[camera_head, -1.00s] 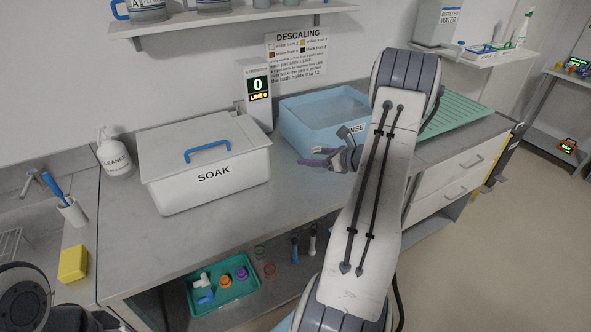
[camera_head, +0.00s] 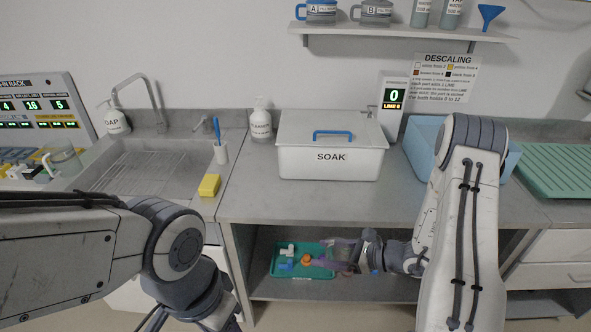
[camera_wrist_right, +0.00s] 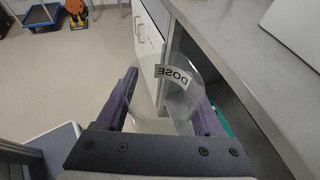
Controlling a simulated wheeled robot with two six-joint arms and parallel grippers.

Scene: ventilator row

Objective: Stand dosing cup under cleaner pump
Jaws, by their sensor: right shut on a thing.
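The dosing cup (camera_wrist_right: 172,98) is clear, with a DOSE label, and sits between the fingers of my right gripper (camera_wrist_right: 166,102) in the right wrist view. In the head view my right gripper (camera_head: 345,255) is low, below the counter's front edge, in front of the open shelf; the clear cup is hard to make out there. The white cleaner pump bottle (camera_head: 261,123) stands on the counter against the wall, left of the SOAK tub, well above and behind my right gripper. My left arm enters at lower left; its fingers are out of the picture.
The white SOAK tub (camera_head: 331,162) stands right of the cleaner. A blue basin (camera_head: 417,148) is partly behind my right arm. A yellow sponge (camera_head: 209,185) and brush holder (camera_head: 221,154) are at the sink's edge. A green tray (camera_head: 318,272) lies on the lower shelf. The counter's front strip is clear.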

